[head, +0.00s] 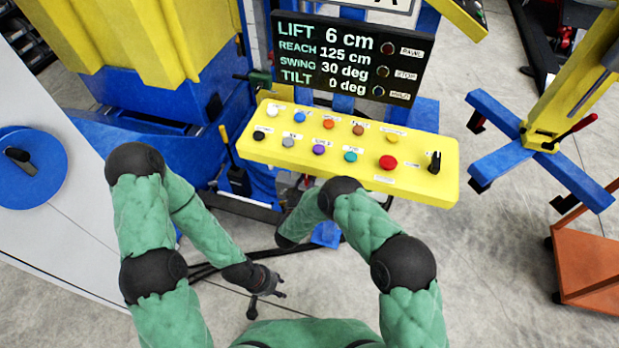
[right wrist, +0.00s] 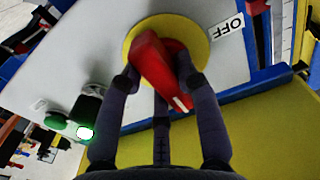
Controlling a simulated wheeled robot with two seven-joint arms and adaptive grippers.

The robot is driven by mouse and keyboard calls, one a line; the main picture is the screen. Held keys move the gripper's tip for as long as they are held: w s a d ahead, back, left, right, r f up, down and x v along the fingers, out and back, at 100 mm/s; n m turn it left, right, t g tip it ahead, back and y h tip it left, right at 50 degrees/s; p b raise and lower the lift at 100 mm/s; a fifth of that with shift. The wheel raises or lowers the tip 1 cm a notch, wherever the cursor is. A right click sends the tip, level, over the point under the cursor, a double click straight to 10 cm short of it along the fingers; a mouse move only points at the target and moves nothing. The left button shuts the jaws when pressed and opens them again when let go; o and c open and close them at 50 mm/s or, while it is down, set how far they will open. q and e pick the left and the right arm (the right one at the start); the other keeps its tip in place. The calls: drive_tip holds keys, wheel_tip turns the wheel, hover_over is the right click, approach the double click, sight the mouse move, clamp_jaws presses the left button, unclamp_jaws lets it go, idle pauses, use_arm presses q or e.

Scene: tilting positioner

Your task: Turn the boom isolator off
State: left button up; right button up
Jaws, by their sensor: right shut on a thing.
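The isolator's red handle (right wrist: 155,62) sits on a round yellow plate (right wrist: 190,28) on a grey panel in the right wrist view. A white mark near the handle's end points down and slightly right. An OFF label (right wrist: 228,28) is at the upper right of the plate, apart from the handle's marked end. My right gripper (right wrist: 161,80) is shut on the red handle, with fingers on both sides of it. In the head view, the right gripper and the isolator are not visible. My left gripper (head: 267,299) is open and empty, low over the floor.
In the right wrist view, a green button (right wrist: 55,121) and a lit green lamp (right wrist: 84,132) are at the left. In the head view, a yellow control panel (head: 300,158) with coloured buttons stands ahead, below a black display (head: 350,60). A blue-footed yellow stand (head: 543,140) is at right.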

clamp_jaws()
drive_tip(key=n, duration=0.2)
drive_tip(key=n+b, duration=0.1)
drive_tip(key=n, duration=0.1)
drive_tip(key=shift+w+r, duration=0.1)
drive_tip(key=shift+r, duration=0.1)
drive_tip(key=n, duration=0.4)
drive_tip(key=shift+r+b, duration=0.15)
drive_tip(key=shift+b, duration=0.2)
drive_tip(key=n, duration=0.5)
drive_tip(key=shift+a+r, duration=0.1)
drive_tip(key=shift+a, duration=0.05)
drive_tip(key=shift+w+a+r+n, duration=0.1)
drive_tip(key=shift+a+n, duration=0.05)
drive_tip(key=shift+n, duration=2.35)
